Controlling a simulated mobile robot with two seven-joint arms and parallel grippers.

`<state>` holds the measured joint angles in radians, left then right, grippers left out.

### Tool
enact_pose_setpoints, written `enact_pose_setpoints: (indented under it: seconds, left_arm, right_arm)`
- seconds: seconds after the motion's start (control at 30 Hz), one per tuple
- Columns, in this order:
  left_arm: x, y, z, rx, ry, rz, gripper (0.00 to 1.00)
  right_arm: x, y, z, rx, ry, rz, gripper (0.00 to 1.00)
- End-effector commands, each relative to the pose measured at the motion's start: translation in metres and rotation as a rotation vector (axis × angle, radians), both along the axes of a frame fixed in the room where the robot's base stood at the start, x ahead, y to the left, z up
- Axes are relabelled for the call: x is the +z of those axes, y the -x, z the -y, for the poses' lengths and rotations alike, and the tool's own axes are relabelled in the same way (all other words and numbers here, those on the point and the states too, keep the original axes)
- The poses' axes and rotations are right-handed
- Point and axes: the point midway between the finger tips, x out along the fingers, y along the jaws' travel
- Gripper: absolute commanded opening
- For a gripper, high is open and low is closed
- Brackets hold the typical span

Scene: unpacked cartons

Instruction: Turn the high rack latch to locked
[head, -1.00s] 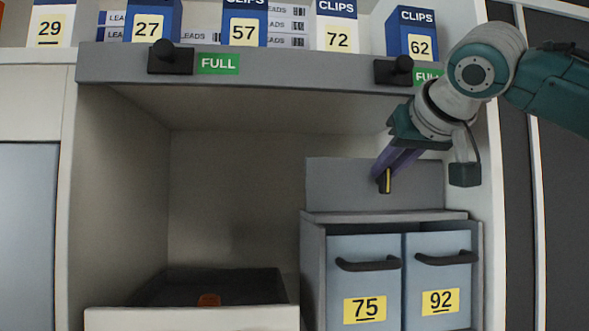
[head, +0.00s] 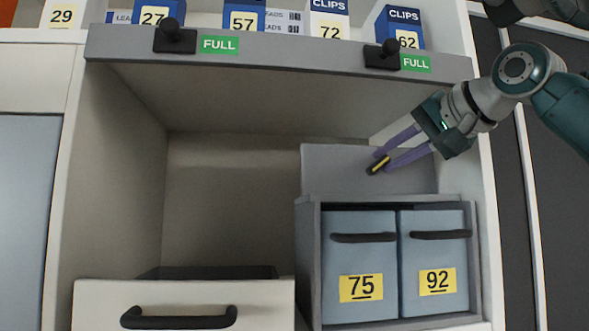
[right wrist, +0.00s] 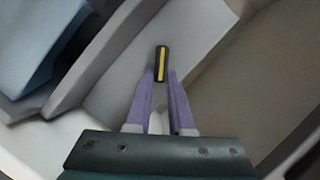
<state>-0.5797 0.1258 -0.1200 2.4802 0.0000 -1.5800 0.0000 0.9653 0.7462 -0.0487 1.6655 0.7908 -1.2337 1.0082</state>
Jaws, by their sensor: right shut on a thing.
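The latch handle (head: 378,164) is a short black bar with a yellow stripe, in front of the grey panel (head: 325,175) above two blue-fronted drawers. In the head view it is tilted, upper right to lower left. My right gripper (head: 381,160) reaches in from the right, its purple fingers shut on the latch handle. In the right wrist view the handle (right wrist: 162,65) sits between the fingertips (right wrist: 161,75), its stripe running along the fingers. The handle's mount is hidden, and I see no lock marking. My left gripper is not in view.
Drawers 75 (head: 360,255) and 92 (head: 434,250) sit below the panel. A white drawer (head: 185,292) stands out at lower left. Overhead, a grey rail (head: 280,55) carries two black knobbed blocks (head: 174,38) beside green FULL labels. The bay left of the panel is open.

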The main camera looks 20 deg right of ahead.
Motion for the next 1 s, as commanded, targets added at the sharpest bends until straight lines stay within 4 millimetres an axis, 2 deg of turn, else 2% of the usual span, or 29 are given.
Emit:
enact_pose_setpoints:
  seconds: [0.03, 0.5, 1.0]
  left_arm:
    - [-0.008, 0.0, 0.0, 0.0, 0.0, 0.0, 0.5]
    - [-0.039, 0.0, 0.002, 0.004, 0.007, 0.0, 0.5]
    - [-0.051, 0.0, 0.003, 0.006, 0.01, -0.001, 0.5]
  right_arm:
    - [-0.007, -0.001, 0.001, -0.003, -0.046, 0.008, 0.0]
    - [-0.014, 0.0, 0.005, -0.004, -0.446, 0.104, 0.0]
    - [-0.017, 0.0, 0.005, -0.005, -0.645, 0.151, 0.0]
